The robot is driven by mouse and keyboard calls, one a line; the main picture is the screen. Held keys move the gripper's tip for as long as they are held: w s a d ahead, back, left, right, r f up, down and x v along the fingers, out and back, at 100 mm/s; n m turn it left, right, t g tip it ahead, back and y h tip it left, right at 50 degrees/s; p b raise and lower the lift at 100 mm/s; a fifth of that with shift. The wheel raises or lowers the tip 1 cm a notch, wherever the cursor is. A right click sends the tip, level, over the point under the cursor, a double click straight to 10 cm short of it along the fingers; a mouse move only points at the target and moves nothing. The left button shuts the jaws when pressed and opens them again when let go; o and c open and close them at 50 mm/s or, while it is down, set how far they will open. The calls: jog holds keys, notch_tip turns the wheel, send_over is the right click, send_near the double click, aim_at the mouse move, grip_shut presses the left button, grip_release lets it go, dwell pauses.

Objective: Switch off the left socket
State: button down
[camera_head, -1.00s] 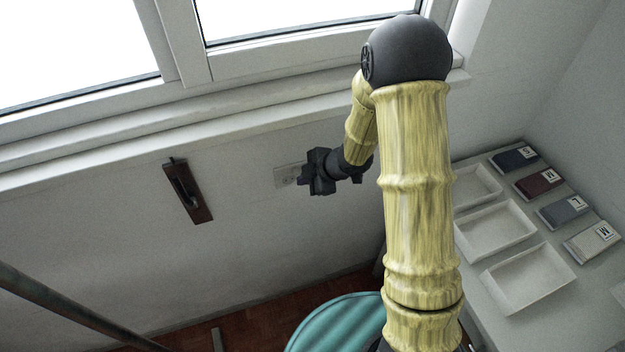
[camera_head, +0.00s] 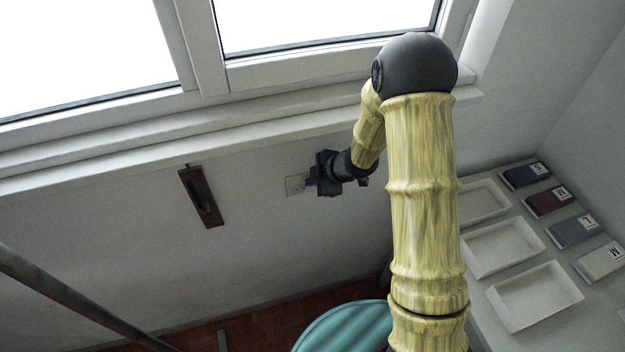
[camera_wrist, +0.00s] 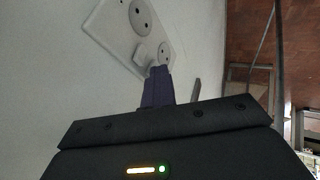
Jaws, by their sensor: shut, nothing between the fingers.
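A white socket plate (camera_head: 294,186) is on the wall below the window. In the wrist view the plate (camera_wrist: 103,27) is tilted, with two round socket faces, an upper one (camera_wrist: 141,14) and a lower one (camera_wrist: 164,49). A small white raised block (camera_wrist: 145,56), which looks like a switch, stands out beside the lower face. My gripper (camera_head: 309,183) is at the right side of the plate. In the wrist view my gripper's dark fingertips (camera_wrist: 160,71) are together and empty, just below the block and lower face. I cannot tell whether they touch.
A dark handle-like fitting (camera_head: 201,197) is on the wall left of the plate. The window sill (camera_head: 150,150) runs above. White trays (camera_head: 535,297) and labelled boxes (camera_head: 551,202) are on a surface at right. A teal round top (camera_head: 345,328) is below.

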jog(key=shift+w+a+r+p, duration=0.1)
jog(key=shift+w+r+p, duration=0.1)
jog(key=shift+r+p, duration=0.65)
jog(key=shift+s, duration=0.15)
jog(key=s+p+v, duration=0.1)
jog(key=v, duration=1.1)
jog(key=shift+a, duration=0.2)
